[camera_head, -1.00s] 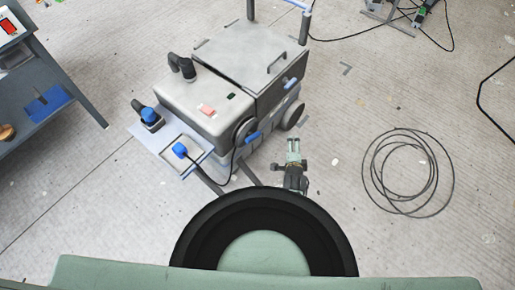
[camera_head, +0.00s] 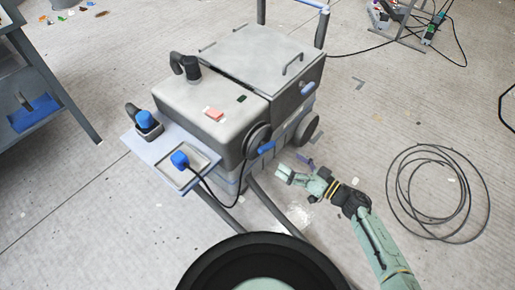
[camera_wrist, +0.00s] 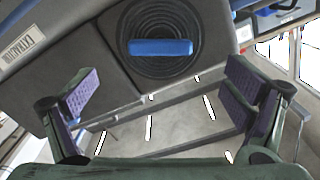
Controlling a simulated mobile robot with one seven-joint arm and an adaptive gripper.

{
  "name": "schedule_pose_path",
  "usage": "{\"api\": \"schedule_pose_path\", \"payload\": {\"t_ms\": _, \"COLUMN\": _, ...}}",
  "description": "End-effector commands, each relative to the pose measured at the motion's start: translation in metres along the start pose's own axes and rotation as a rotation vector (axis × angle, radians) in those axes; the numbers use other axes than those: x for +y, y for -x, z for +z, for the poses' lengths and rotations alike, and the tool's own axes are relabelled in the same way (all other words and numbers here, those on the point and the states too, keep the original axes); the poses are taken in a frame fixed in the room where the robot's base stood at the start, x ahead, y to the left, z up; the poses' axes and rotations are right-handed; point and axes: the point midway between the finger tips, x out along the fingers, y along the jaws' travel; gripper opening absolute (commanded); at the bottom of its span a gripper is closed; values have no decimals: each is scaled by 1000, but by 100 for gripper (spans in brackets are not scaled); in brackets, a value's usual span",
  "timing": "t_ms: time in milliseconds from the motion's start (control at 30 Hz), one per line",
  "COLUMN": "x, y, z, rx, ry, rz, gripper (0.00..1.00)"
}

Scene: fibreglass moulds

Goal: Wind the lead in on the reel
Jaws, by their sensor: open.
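The reel (camera_head: 257,140) is a dark disc with a blue handle (camera_head: 267,147) on the side of the grey wheeled machine (camera_head: 215,112). In the wrist view the ringed reel (camera_wrist: 160,72) and its blue handle (camera_wrist: 160,47) are ahead, above the gap between my fingers. The lead (camera_head: 237,203) is a black cable hanging in a loop between the reel and a blue plug (camera_head: 180,160) in a shallow tray. My gripper (camera_head: 283,175) is open and empty, to the lower right of the reel and apart from it. Its fingers also show in the wrist view (camera_wrist: 163,98).
A loose black cable coil (camera_head: 437,230) lies on the floor at the right. A second blue plug (camera_head: 145,119) stands on the machine's front shelf. A bench (camera_head: 62,88) is at far left. Cables and a small stand (camera_head: 403,30) are at the back right.

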Motion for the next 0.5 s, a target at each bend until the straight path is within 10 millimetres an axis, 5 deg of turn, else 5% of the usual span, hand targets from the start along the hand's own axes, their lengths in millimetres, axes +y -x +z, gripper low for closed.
{"api": "schedule_pose_path", "payload": {"t_ms": 167, "x": -1, "y": -16, "z": -1, "rx": -2, "ry": 1, "rz": -6, "gripper": 95}}
{"api": "schedule_pose_path", "payload": {"t_ms": 500, "x": -1, "y": -80, "z": 0, "rx": -2, "ry": 1, "rz": -5, "gripper": 95}}
